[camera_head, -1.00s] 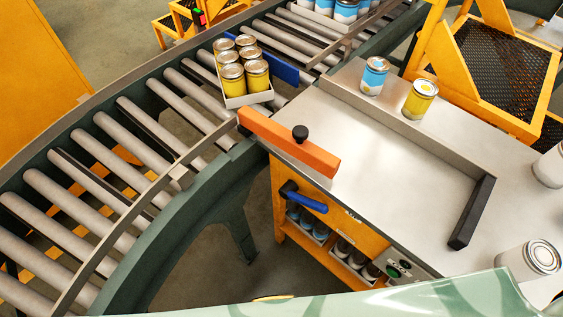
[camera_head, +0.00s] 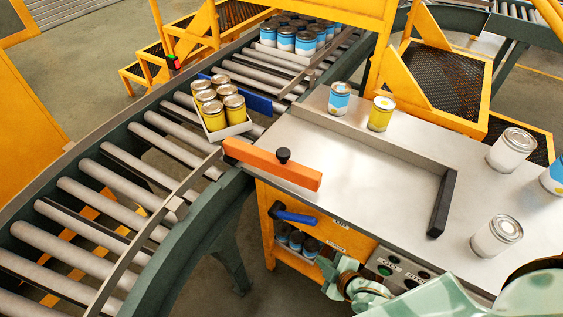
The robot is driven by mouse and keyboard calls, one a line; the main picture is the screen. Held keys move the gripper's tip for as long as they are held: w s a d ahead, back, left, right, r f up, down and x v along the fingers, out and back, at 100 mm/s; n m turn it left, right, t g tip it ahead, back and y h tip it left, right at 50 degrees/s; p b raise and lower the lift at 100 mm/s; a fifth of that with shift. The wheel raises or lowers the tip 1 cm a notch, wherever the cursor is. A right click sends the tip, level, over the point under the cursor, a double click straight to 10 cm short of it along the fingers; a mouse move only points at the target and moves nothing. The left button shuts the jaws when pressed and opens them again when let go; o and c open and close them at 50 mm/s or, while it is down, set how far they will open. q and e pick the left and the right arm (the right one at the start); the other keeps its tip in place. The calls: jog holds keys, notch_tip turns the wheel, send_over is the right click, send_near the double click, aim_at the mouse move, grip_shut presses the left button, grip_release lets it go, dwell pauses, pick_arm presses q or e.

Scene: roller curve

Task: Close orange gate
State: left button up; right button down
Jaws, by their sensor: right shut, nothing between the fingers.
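The orange gate (camera_head: 272,165) is a flat orange bar with a black knob (camera_head: 284,155). It runs from the conveyor's inner rail onto the left part of the metal table (camera_head: 370,190). My right gripper (camera_head: 343,272) is shut and empty, low in front of the table near the button panel, well below and to the right of the gate and apart from it. Its fingertips are small and hard to make out. My left gripper is out of view.
A tray of yellow cans (camera_head: 220,108) sits on the curved rollers by a blue bar (camera_head: 250,101). A blue handle (camera_head: 295,215) sticks out below the gate. A blue can (camera_head: 340,99), a yellow can (camera_head: 381,114) and white cans (camera_head: 497,235) stand on the table.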

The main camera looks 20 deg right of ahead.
jog(key=w+a+r+n+t+y+p, duration=0.1)
jog(key=w+a+r+n+t+y, duration=0.25)
jog(key=r, duration=0.85)
jog(key=w+a+r+n+t, duration=0.2)
jog(key=w+r+n+t, duration=0.3)
jog(key=r, duration=0.7)
jog(key=g, duration=0.3)
send_near(270, 158)
jog(key=a+r, duration=0.3)
jog(key=a, duration=0.3)
jog(key=shift+n+t, duration=0.25)
jog(key=shift+n, duration=0.1)
jog(key=w+d, duration=0.1)
jog(key=d, duration=0.1)
jog(key=w+d, duration=0.1)
jog(key=d, duration=0.1)
jog(key=shift+w, duration=0.35)
jog(key=shift+d, duration=0.1)
